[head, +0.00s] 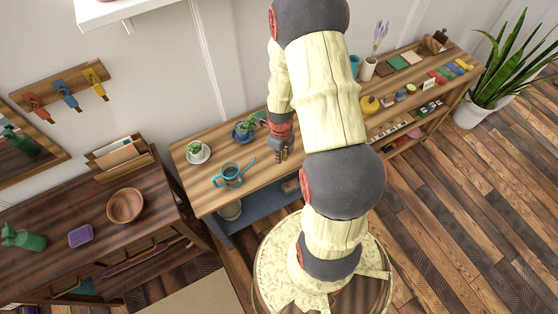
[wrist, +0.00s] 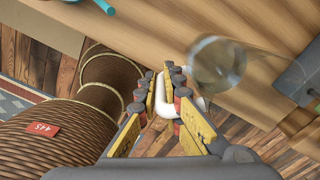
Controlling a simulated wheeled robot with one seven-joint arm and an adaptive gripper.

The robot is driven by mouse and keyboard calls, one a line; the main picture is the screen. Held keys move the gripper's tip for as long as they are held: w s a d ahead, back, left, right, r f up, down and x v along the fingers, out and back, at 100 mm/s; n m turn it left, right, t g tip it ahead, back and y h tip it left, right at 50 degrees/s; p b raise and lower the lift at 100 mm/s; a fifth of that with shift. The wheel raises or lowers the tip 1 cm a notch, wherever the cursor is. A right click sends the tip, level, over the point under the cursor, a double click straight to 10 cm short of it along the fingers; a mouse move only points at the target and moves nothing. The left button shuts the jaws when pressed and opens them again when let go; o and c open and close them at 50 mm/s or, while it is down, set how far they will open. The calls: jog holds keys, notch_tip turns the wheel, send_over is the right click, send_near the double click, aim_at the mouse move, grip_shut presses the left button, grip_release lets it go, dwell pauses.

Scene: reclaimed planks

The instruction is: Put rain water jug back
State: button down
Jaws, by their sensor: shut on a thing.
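My gripper (wrist: 165,95) has its yellow and dark fingers closed on the white handle of a clear, see-through jug (wrist: 218,62) in the wrist view. The jug's round body lies beyond the fingertips, to the upper right, over the wooden shelf top. I cannot tell whether it touches the wood. In the head view my gripper (head: 284,154) is over the shelf unit's wooden top (head: 215,200), and I cannot make out the jug there.
A teal watering can (head: 231,175) stands left of my gripper. A dark desk with a wooden bowl (head: 125,206) stands left. Small goods fill the shelf's right part.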

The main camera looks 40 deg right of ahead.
jog(key=shift+w+d+f, duration=0.2)
jog(key=shift+w+f, duration=0.3)
jog(key=shift+f, duration=0.15)
jog(key=shift+w+f+b, duration=0.1)
jog(key=shift+f+b, duration=0.2)
jog(key=shift+f, duration=1.2)
jog(key=shift+f, duration=0.1)
jog(key=shift+f, duration=0.15)
jog(key=c, duration=2.1)
grip_release()
jog(key=shift+o, duration=0.7)
